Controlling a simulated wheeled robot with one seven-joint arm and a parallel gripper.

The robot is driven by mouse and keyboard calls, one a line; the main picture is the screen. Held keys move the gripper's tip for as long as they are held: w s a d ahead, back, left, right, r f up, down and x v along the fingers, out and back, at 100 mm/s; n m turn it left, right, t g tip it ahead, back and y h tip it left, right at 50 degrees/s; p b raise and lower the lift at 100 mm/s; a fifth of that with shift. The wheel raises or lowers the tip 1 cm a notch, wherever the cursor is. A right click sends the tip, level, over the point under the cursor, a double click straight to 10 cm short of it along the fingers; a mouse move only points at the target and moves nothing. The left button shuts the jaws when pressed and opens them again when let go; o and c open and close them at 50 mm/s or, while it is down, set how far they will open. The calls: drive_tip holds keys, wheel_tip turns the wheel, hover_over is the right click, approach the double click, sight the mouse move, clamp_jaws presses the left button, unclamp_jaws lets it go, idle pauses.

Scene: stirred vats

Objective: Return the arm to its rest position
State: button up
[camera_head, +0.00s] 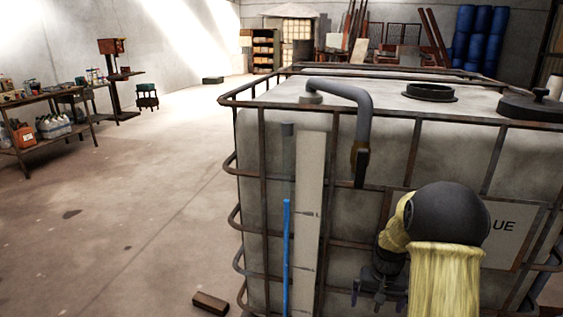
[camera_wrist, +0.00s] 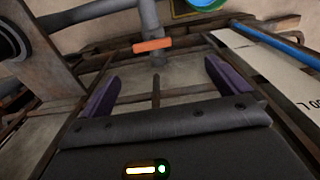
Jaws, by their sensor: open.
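My gripper (camera_head: 368,293) is low in front of the near face of a large caged vat (camera_head: 400,85), in the lower right of the head view. My arm bends down to it, with a dark rounded joint and a yellowish cover. In the wrist view my gripper (camera_wrist: 160,78) shows two purple fingers spread apart, with nothing between them. Beyond the fingers are the cage bars and a grey pipe (camera_wrist: 150,18) with an orange band (camera_wrist: 152,45). Whether the fingers touch the cage cannot be told.
A grey bent pipe (camera_head: 365,110) comes from the vat's top and hangs down its front. A blue level strip (camera_head: 287,245) runs up beside a pale board. A brick-like block (camera_head: 210,302) lies on the floor. The floor to the left is clear up to a shelf table (camera_head: 50,120).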

drive_tip(key=s+a+r+n+t, duration=0.1)
drive_tip(key=s+a+r, duration=0.45)
drive_tip(key=s, duration=0.35)
drive_tip(key=s+a+r+n+t, duration=0.15)
drive_tip(key=s+a+r, duration=0.25)
drive_tip(key=s+a, duration=0.4)
wheel_tip(320, 180, up, 27)
drive_tip(key=p, duration=2.8)
drive_tip(key=shift+s+d+p, duration=0.15)
drive_tip(key=shift+d+p, duration=0.15)
drive_tip(key=shift+d, duration=0.1)
drive_tip(key=shift+r, duration=0.1)
